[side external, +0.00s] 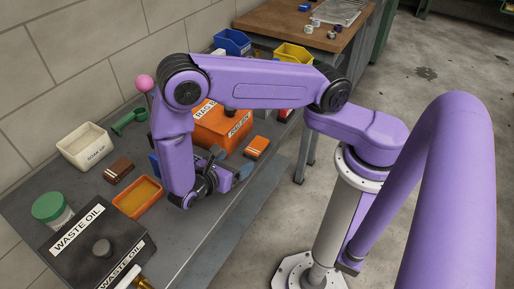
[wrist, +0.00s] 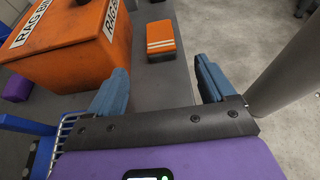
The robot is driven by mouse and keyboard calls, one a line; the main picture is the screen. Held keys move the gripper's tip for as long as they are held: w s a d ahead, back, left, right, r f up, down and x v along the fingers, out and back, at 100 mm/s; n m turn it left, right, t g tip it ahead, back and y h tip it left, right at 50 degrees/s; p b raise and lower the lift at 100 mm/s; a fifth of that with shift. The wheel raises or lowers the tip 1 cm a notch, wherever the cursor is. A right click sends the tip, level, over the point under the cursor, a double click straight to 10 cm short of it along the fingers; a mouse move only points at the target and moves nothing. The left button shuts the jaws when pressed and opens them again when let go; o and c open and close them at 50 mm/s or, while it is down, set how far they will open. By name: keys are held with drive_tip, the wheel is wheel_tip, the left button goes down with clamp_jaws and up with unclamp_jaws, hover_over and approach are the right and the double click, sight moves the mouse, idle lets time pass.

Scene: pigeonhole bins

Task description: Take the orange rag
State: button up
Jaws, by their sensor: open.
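The orange rag (side external: 256,147), a small folded block with pale stripes, lies on the grey bench near its right edge, beside the orange rag bin (side external: 238,133). In the wrist view the rag (wrist: 161,41) lies ahead of my gripper (wrist: 163,80), between the lines of the two blue fingers but beyond their tips. My gripper (side external: 231,166) is open and empty, apart from the rag. It is low over the bench in the side view, with the fingers partly hidden by the wrist.
The rag bin (wrist: 70,55) stands close on the left in the wrist view, with a blue wire basket (wrist: 38,135) nearer. A brown block (side external: 118,170), orange tray (side external: 138,198), white tub (side external: 88,146) and waste oil box (side external: 85,248) stand left on the bench.

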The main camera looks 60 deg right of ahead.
sight(254, 149)
drive_tip(key=x, duration=1.2)
drive_tip(key=shift+s, duration=0.1)
drive_tip(key=c, duration=1)
